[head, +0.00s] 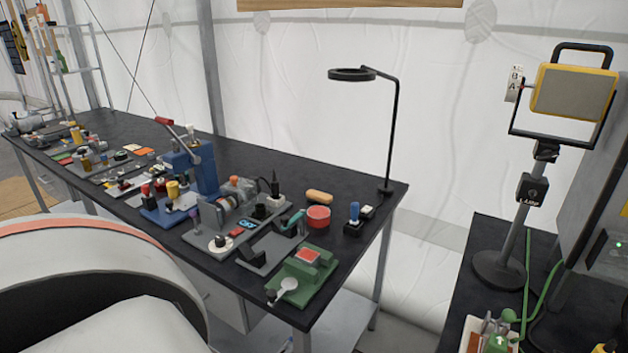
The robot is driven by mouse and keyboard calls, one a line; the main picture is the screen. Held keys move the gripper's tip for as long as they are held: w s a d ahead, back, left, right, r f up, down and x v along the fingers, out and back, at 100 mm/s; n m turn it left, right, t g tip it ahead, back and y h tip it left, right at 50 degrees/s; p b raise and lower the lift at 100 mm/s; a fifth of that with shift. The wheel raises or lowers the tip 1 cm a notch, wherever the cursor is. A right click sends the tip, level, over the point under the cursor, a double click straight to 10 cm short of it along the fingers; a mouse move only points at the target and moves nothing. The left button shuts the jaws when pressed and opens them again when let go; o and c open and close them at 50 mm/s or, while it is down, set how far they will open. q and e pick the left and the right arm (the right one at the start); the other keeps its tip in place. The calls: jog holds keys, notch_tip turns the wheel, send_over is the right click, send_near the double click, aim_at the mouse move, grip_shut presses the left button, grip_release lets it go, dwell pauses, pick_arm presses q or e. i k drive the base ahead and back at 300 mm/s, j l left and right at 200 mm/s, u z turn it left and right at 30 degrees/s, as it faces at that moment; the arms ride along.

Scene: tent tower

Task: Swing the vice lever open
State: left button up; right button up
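A green vice (303,275) sits at the near right end of the black workbench. A red block (308,256) lies between its green jaws. A pale grey lever (288,285) with a rounded end lies low at the vice's front left. Whether the lever is locked cannot be told at this size. Neither of my grippers is in view.
The workbench (350,180) carries a blue press (190,165), a grey fixture with a teal handle (293,219), a red round tub (318,216) and a ring lamp (352,74). A lamp stand (500,270) is on a right-hand table. The back-right bench top has free room.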

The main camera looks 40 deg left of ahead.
aim_at(289, 285)
jog(key=u, duration=1.7)
